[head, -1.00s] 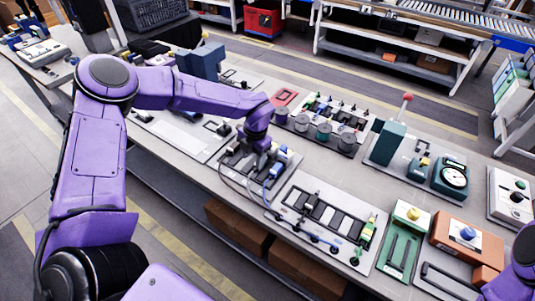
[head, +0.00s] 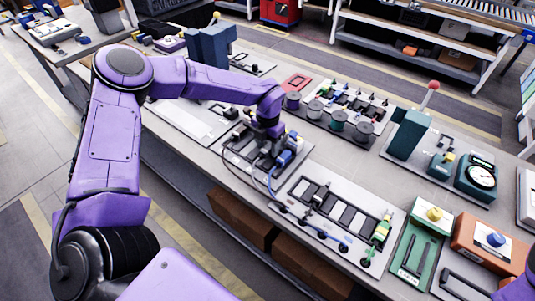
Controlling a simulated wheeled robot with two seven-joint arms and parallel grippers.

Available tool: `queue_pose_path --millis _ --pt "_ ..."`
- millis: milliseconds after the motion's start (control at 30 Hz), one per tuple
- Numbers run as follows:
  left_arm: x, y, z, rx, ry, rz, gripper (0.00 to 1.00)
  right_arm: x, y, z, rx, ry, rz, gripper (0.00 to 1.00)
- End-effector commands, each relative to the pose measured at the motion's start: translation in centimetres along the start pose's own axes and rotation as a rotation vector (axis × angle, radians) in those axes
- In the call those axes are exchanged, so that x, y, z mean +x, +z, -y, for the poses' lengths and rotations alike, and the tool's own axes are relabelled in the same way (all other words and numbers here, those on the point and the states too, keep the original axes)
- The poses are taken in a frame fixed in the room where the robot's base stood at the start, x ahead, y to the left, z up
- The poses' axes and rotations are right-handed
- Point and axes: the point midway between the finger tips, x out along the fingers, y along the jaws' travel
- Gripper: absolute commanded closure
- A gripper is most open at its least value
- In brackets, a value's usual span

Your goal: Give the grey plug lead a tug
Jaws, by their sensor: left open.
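A grey lead (head: 252,181) curves off the front of this board, just below the gripper. The grey plug at its end is hidden or too small to make out under the gripper. A blue plug (head: 285,158) stands right beside the gripper, with a blue lead (head: 270,180) running down from it. Whether the fingers touch the grey plug, I cannot tell.
Spools (head: 338,121) stand behind. A green tray (head: 410,255), a dial gauge (head: 481,176) and a red-knobbed lever (head: 433,86) are further right.

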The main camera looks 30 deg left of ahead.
Motion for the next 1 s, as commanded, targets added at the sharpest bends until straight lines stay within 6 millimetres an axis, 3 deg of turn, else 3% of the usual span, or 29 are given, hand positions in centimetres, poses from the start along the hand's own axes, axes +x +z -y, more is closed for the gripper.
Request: queue_pose_path --millis 133,167,300,1000 --pt "-0.12 0.01 0.0 0.0 0.0 0.0 0.49 -0.11 -0.04 -0.02 0.0 0.0 0.0 1.0" --pt "-0.11 0.0 0.0 0.0 0.0 0.0 0.55 -0.11 -0.04 -0.01 0.0 0.0 0.0 1.0" --pt "-0.11 0.0 0.0 0.0 0.0 0.0 1.0 -0.11 -0.04 -0.01 0.0 0.0 0.0 1.0" --pt "0.03 -0.36 0.0 -0.001 0.0 -0.006 1.0 -0.18 -0.07 -0.02 0.0 0.0 0.0 1.0"
